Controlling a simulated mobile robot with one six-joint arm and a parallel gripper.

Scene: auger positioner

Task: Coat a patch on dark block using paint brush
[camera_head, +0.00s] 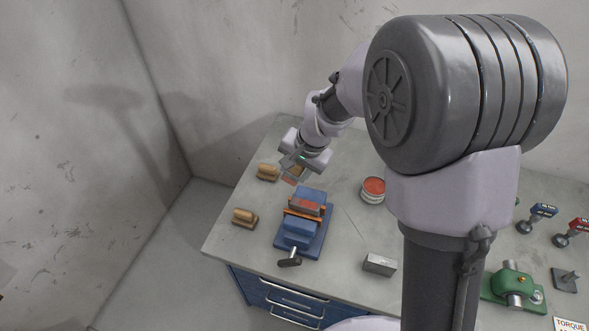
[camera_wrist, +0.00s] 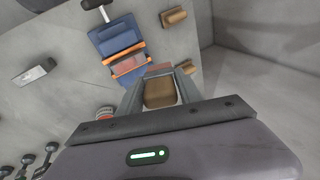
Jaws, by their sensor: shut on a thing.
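My gripper (camera_head: 294,167) is shut on a brown-handled paint brush (camera_wrist: 160,92), which also shows in the head view (camera_head: 291,174). Its pale pinkish end (camera_wrist: 159,69) points away from the wrist, towards the vise side. A blue vise (camera_head: 296,228) with orange jaws holds the block (camera_head: 306,208), whose visible top looks reddish over a darker body. The block also shows in the wrist view (camera_wrist: 130,64), just left of the brush. The brush appears apart from the block, above the table behind it. An open can of red paint (camera_head: 373,189) stands right of the vise.
Two brown wooden pieces (camera_head: 268,172) (camera_head: 244,217) lie left of the vise. A grey metal block (camera_head: 380,263) lies to its front right. A green fixture (camera_head: 513,287) and several small stands (camera_head: 537,217) are at the right. The table's left edge is close.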

